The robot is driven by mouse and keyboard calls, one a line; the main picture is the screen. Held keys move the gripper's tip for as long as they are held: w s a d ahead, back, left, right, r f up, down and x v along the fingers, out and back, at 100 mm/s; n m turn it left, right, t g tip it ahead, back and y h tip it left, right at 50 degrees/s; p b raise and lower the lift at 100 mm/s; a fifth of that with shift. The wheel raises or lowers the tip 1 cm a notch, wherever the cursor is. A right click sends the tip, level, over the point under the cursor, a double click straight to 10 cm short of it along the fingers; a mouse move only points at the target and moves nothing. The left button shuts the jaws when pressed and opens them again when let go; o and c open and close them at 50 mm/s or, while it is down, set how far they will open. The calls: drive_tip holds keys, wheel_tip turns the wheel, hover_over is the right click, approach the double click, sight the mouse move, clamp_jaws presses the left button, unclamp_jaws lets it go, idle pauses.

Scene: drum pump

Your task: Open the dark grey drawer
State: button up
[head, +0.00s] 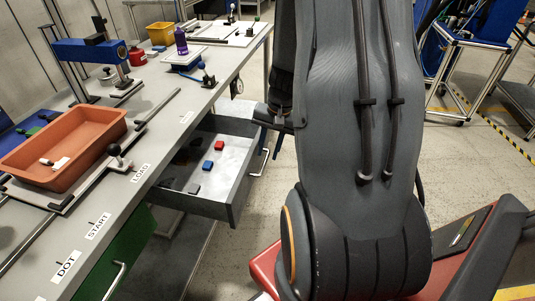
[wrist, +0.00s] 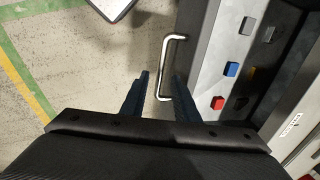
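The dark grey drawer (head: 238,192) stands pulled out from under the workbench in the head view, its light inside showing. Its silver bar handle (head: 265,160) is on the front, partly hidden by my arm. In the wrist view the drawer (wrist: 190,48) is at the right and the handle (wrist: 164,65) points toward the middle. My gripper (wrist: 160,97) is open, its two dark blue fingers apart. The handle's near end lies between the fingertips in the picture; I see no clear contact. My gripper is mostly hidden behind my arm in the head view.
Inside the drawer lie a red block (head: 219,146), a blue block (head: 208,165) and a grey block (head: 194,188). A green drawer front (head: 118,262) is nearer. An orange tray (head: 98,130) stands on the bench (head: 150,150). Floor right of the drawer is partly clear.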

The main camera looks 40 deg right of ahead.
drive_tip(key=shift+s+d+r, duration=0.1)
drive_tip(key=shift+s+r, duration=0.05)
drive_tip(key=shift+r, duration=0.7)
drive_tip(key=shift+s+d+r, duration=0.1)
drive_tip(key=shift+r, duration=0.8)
drive_tip(key=shift+s+d+r, duration=0.1)
drive_tip(key=shift+s+r, duration=0.05)
drive_tip(key=shift+r, duration=0.7)
drive_tip(key=shift+a, duration=0.1)
drive_tip(key=a+r+n, duration=0.1)
drive_tip(key=a, duration=0.2)
drive_tip(key=s+a+r+n, duration=0.1)
drive_tip(key=a+n, duration=0.1)
drive_tip(key=a, duration=0.2)
drive_tip(key=a+n+g, duration=0.1)
drive_tip(key=a, duration=0.3)
drive_tip(key=shift+s+a+r+n+h, duration=0.1)
drive_tip(key=shift+s+r+n+h, duration=0.1)
drive_tip(key=shift+r+n+h, duration=0.15)
drive_tip(key=s+a+r+n, duration=0.2)
drive_tip(key=s+a+n, duration=0.3)
drive_tip(key=a, duration=0.4)
drive_tip(key=shift+s+a+h, duration=0.25)
drive_tip(key=shift+a+h, duration=0.1)
drive_tip(key=shift+r+n, duration=0.1)
drive_tip(key=shift+n, duration=0.15)
